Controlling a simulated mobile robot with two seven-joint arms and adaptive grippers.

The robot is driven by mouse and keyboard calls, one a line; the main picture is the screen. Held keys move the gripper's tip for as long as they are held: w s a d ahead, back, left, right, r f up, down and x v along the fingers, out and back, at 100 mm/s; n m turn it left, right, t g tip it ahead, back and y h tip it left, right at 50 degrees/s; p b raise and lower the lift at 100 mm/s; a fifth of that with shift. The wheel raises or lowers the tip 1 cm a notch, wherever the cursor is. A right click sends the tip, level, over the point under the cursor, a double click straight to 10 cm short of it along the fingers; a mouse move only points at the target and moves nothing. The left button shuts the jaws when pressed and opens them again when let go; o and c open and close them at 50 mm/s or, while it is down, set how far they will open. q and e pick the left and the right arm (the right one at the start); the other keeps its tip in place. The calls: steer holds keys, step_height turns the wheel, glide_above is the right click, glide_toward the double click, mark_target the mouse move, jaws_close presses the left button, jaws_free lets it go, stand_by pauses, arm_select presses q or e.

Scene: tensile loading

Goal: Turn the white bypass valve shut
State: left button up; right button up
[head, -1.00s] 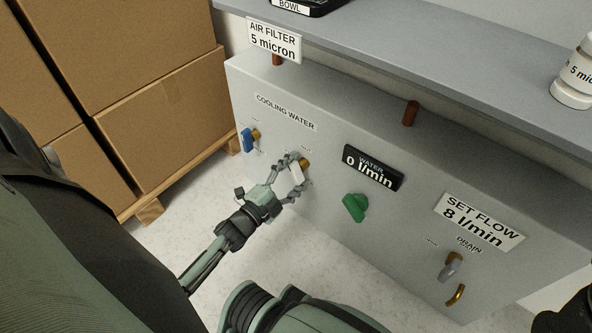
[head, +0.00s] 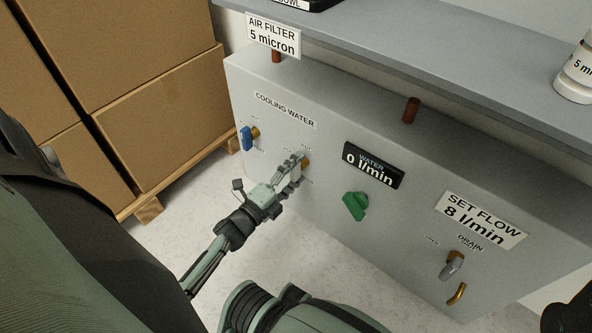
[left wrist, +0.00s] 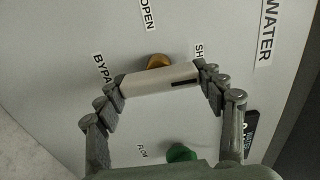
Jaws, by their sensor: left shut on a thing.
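The white bypass valve handle (head: 296,172) sits on the left part of the grey panel's front, in front of its brass stem. In the head view my left gripper (head: 292,177) partly hides it. In the left wrist view the white handle (left wrist: 160,79) is a pale bar with a dark slot near its right end, and the brass stem (left wrist: 158,61) shows behind it. My left gripper (left wrist: 161,80) is shut on the handle, one finger at each end. The bar lies nearly level in that picture, between the BYPASS label (left wrist: 101,70) and the partly hidden SHUT label (left wrist: 199,50). My right gripper is not seen.
A blue valve (head: 247,138) is left of the white one; a green valve (head: 355,206) is to its right. A grey drain valve (head: 452,266) sits farther right. The water display (head: 373,166) reads 0 l/min. Boxes (head: 150,90) stand on a pallet at left.

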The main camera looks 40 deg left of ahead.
arm_select(q)
steer(key=o, duration=1.2)
steer(key=shift+c, duration=0.2)
steer(key=s+a, duration=0.1)
steer(key=s, duration=1.1)
